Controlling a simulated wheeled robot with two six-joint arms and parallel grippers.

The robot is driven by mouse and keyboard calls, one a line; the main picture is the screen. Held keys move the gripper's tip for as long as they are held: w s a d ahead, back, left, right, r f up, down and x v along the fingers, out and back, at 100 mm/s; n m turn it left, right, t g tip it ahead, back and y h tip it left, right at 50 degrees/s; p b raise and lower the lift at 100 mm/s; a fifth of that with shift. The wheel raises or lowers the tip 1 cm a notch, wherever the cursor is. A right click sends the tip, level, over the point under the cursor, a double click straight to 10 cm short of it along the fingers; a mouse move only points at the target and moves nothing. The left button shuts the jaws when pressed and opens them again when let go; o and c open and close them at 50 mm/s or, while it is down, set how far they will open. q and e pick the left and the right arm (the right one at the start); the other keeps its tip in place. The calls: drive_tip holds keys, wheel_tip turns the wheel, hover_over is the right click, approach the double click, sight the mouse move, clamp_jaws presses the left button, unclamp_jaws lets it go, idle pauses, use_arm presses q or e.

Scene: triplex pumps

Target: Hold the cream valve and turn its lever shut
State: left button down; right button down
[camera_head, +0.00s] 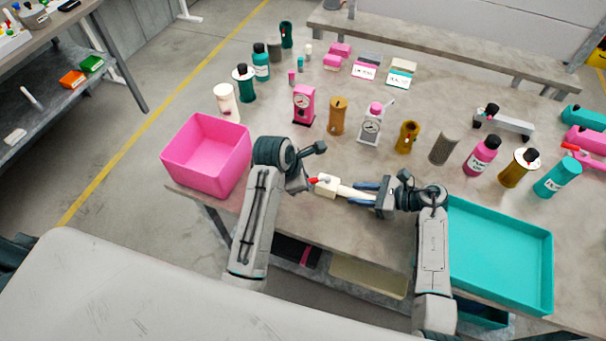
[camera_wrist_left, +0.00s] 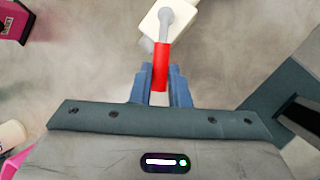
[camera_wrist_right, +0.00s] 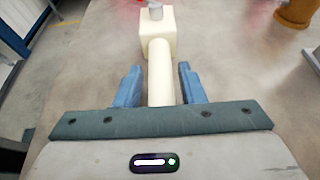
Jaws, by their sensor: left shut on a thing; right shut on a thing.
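The cream valve (camera_head: 327,186) has a square block and a round pipe (camera_wrist_right: 161,72) and lies between my two grippers over the near part of the table. My right gripper (camera_wrist_right: 157,84) has its blue fingers on either side of the pipe and is shut on it. A grey stem on the block carries a red lever (camera_wrist_left: 161,68). The lever points away from the block toward my left gripper (camera_wrist_left: 160,88), whose fingers are shut on its red end. In the head view the lever (camera_head: 313,180) sticks out left of the block, roughly opposite the pipe.
A pink bin (camera_head: 205,158) stands left of my left arm. A teal tray (camera_head: 545,270) lies right of my right arm. Bottles, gauges and cylinders stand behind the valve, including a pink gauge (camera_head: 303,105) and an ochre cylinder (camera_head: 337,116). The table around the valve is bare.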

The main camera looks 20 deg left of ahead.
use_arm(q)
drive_tip(key=shift+s+d+n, duration=0.1)
drive_tip(key=shift+s+n, duration=0.05)
drive_tip(key=shift+n, duration=0.15)
drive_tip(key=c, duration=1.4)
unclamp_jaws()
drive_tip(key=shift+o, duration=0.2)
drive_tip(key=v, duration=1.2)
